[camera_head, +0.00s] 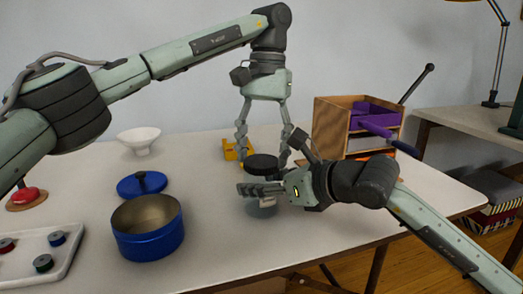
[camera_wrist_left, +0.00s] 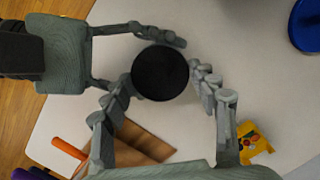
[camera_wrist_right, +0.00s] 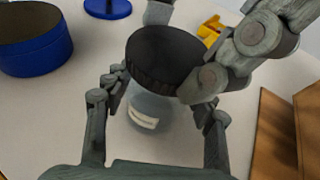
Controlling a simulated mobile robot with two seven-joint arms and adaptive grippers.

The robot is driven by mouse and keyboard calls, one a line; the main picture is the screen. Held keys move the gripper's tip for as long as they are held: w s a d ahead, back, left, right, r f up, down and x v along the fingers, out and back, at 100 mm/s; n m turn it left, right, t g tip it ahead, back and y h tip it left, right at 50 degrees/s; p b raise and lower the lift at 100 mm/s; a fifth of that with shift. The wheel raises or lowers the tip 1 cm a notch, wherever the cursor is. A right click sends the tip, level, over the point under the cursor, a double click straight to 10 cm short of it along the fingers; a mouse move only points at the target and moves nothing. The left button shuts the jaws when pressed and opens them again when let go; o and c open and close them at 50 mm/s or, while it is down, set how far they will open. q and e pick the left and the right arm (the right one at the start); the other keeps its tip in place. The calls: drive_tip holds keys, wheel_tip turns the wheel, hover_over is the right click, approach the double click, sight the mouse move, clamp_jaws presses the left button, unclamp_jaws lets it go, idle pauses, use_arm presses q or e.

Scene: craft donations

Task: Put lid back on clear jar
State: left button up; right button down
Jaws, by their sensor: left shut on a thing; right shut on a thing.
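The black round lid (camera_head: 262,164) is level in the head view and sits above the clear jar (camera_head: 262,209). My left gripper (camera_head: 263,158) is shut on the lid from above, a finger on each side, as the left wrist view (camera_wrist_left: 160,74) shows. My right gripper (camera_head: 250,189) reaches in from the right and is shut on the jar, which stands upright on the table. In the right wrist view the lid (camera_wrist_right: 164,58) covers the mouth of the jar (camera_wrist_right: 150,108); whether it touches the rim is hidden.
A blue pot (camera_head: 148,228), its blue lid (camera_head: 142,185) and a white bowl (camera_head: 139,140) stand to the left. A tray (camera_head: 48,250) with spools is at front left. A wooden box (camera_head: 333,130) with purple items and a yellow object (camera_head: 232,150) stand behind.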

use_arm(q)
drive_tip(key=o, duration=0.7)
use_arm(e)
drive_tip(key=shift+f, duration=0.1)
use_arm(q)
drive_tip(key=shift+o, duration=0.2)
drive_tip(key=shift+r, duration=2.25)
drive_tip(key=shift+c, duration=0.5)
